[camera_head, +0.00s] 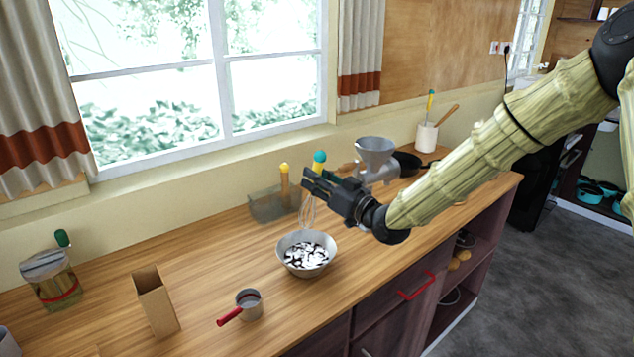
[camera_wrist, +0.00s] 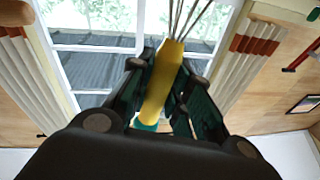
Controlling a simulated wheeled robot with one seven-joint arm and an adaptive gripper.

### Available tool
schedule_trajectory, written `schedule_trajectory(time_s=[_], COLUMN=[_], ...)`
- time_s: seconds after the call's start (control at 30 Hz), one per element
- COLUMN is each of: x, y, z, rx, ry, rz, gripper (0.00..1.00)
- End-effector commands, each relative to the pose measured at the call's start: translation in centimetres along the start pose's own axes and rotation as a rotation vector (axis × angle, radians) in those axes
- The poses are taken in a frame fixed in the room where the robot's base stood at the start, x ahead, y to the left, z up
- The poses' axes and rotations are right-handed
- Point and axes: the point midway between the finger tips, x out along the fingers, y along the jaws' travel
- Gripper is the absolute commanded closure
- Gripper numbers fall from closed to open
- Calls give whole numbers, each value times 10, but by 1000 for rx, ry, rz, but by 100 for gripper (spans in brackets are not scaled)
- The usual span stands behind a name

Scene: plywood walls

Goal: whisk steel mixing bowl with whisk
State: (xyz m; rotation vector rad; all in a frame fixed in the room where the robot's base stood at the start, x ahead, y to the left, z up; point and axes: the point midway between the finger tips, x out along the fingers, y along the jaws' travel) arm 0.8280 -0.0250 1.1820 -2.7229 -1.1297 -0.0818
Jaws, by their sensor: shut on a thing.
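The steel mixing bowl (camera_head: 288,262) stands on the wooden counter in the head view, with a black and white content in it. My gripper (camera_head: 322,180) is above the bowl's back rim and shut on the whisk. The whisk's wire loops (camera_head: 308,212) hang down over the bowl; I cannot tell whether their lower end is inside it. Its teal end shows above my fingers. In the wrist view the whisk's yellow handle (camera_wrist: 162,82) lies between the two fingers of my gripper (camera_wrist: 166,75), wires toward the top of the picture. The bowl is not in the wrist view.
A clear box (camera_head: 268,207) with a yellow-topped tool stands behind the bowl. A red-handled pan (camera_head: 249,304), a cardboard box (camera_head: 156,302) and a jar (camera_head: 52,281) are to the left. A grey grinder (camera_head: 376,157) and a utensil crock (camera_head: 426,137) stand to the right.

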Motion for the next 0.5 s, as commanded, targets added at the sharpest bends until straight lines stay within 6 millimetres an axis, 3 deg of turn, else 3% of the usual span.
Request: schedule_trajectory(time_s=[0.5], x=[-8], y=[10], z=[23], rx=[1], ry=[0], rz=[1], gripper=[100])
